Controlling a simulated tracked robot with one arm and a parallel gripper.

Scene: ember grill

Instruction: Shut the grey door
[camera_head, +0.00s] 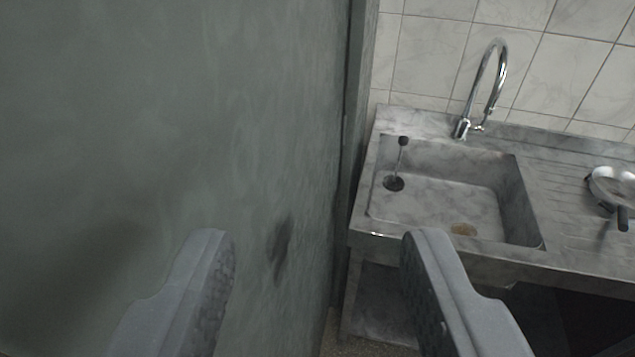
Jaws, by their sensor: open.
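A large flat grey-green panel (180,110) fills the left half of the view, upright, with its far vertical edge near the middle. It looks like the grey door, but no handle or hinge shows, and I cannot tell how far it stands open. My gripper (318,238) is open and empty. Its left finger is in front of the panel and its right finger is in front of the sink unit. I cannot tell whether the left finger touches the panel. A dark smudge or shadow shows on the panel between the fingers.
To the right of the panel stands a worn metal sink (440,200) with a chrome tap (487,85). A pan (612,188) lies on the drainboard (570,190). White wall tiles (430,50) are behind. A small strip of floor (325,335) shows below, between panel and sink unit.

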